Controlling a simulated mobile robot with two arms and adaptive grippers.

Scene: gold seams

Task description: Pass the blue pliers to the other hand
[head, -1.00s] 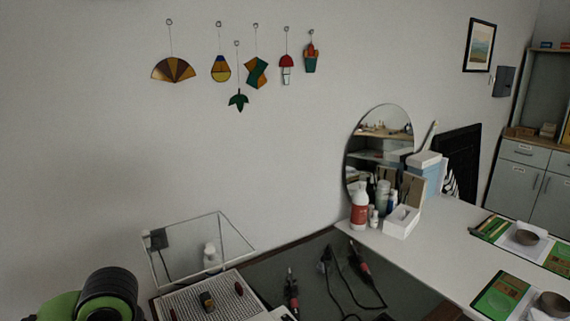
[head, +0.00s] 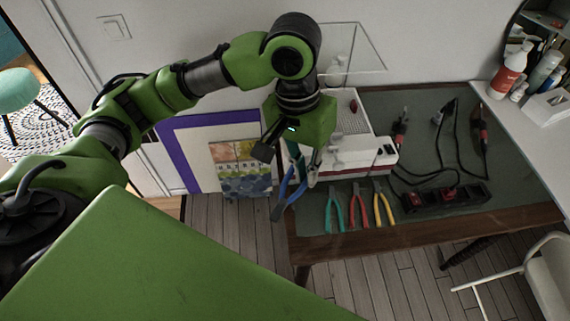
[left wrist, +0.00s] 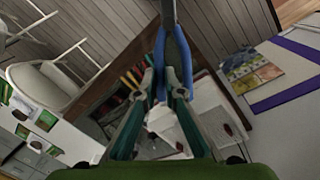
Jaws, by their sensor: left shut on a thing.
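The blue pliers (head: 289,190) are held in the air by my left gripper (head: 306,174), in front of the workbench's left edge. The gripper is shut on them, and they hang tilted below its fingers. In the left wrist view the pliers (left wrist: 181,52) stick out beyond the fingertips (left wrist: 162,84), with a blue handle between the fingers. Part of the pliers is hidden by the fingers. My right gripper is not in view.
Teal pliers (head: 335,211), red pliers (head: 360,207) and yellow pliers (head: 383,205) lie along the workbench's (head: 430,222) front edge. A white machine (head: 350,153) stands behind them. A power strip (head: 445,198) lies right, a chair (head: 548,280) stands front right. Floor shows before the bench.

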